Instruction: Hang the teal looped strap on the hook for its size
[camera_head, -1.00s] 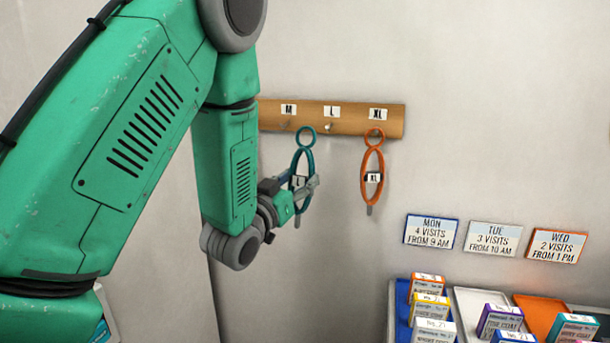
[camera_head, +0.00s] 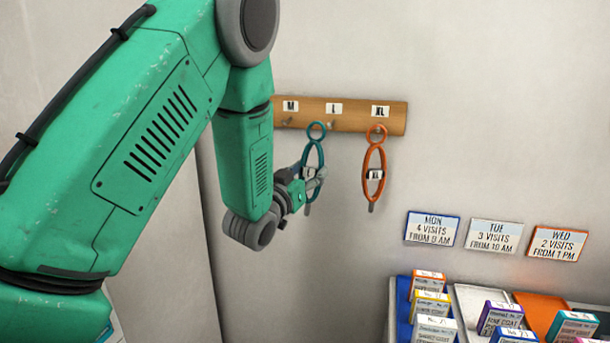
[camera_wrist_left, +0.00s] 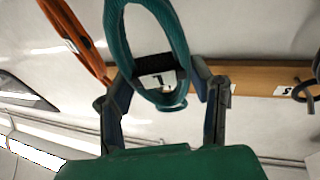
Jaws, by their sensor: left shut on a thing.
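The teal looped strap (camera_head: 320,155) hangs upright in my left gripper (camera_head: 314,177), its small top ring just left of the L hook (camera_head: 331,125). My left gripper is shut on the strap around its label. In the left wrist view the strap (camera_wrist_left: 120,30) shows a tag with an L between the two fingers (camera_wrist_left: 165,95). Whether the ring touches the hook cannot be told. The wooden hook rail (camera_head: 360,117) bears labels M, L and XL. My right gripper is not in view.
An orange strap (camera_head: 374,160) labelled XL hangs on the XL hook, close to the right of the teal one. Day cards (camera_head: 492,236) are on the wall at right. Trays with several small boxes (camera_head: 430,305) stand below them. The wall under the rail is clear.

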